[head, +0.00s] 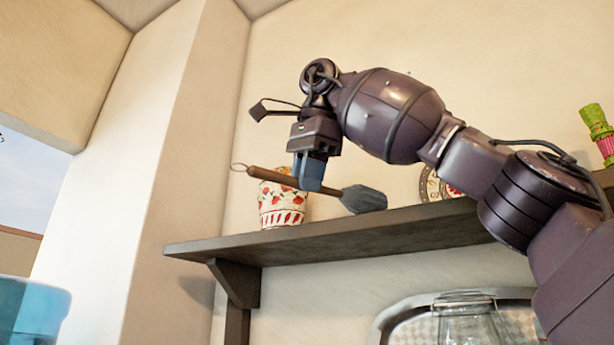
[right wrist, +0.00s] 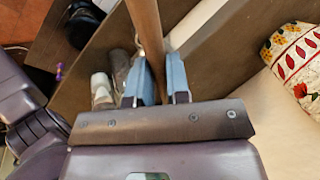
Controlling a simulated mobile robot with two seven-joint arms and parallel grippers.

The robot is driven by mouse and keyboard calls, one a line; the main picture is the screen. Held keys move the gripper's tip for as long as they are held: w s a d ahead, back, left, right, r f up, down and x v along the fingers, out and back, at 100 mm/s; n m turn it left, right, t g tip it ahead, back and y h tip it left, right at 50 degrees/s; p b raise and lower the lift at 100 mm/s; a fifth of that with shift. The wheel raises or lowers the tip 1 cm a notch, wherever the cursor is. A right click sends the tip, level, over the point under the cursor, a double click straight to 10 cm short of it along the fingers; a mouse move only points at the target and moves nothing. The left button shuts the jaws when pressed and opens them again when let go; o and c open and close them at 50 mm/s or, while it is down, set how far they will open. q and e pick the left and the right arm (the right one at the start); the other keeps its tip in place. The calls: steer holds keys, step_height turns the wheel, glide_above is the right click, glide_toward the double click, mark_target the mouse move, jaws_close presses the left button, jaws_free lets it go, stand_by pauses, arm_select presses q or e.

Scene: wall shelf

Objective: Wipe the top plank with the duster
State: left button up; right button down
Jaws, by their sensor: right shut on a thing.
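The duster (head: 362,199) has a brown wooden handle and a dark grey-blue head. My right gripper (head: 308,184) is shut on its handle, above the left part of the top plank (head: 340,243). The duster is tilted, with its head lower and to the right, near the plank; I cannot tell if it touches. In the right wrist view the handle (right wrist: 146,30) runs between the blue fingertips (right wrist: 159,82), and the head is out of view. My left gripper is not in view.
A white pot with red patterns (head: 281,206) stands on the plank behind the handle; it also shows in the right wrist view (right wrist: 297,55). A decorated plate (head: 437,188) and a green-pink figure (head: 598,134) are farther right. A glass jar (head: 466,320) is below.

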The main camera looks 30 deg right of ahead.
steer(key=shift+f+b, duration=0.7)
steer(key=shift+f, duration=0.3)
stand_by(0.3)
steer(key=s, duration=0.1)
steer(key=s+d+p, duration=0.1)
steer(key=s, duration=0.1)
steer(key=shift+d+r, duration=0.1)
steer(key=shift+d, duration=0.25)
steer(key=shift+s, duration=0.15)
steer(key=s+d, duration=0.3)
steer(key=s, duration=0.3)
steer(key=shift+p, duration=0.35)
steer(key=shift+f, duration=0.2)
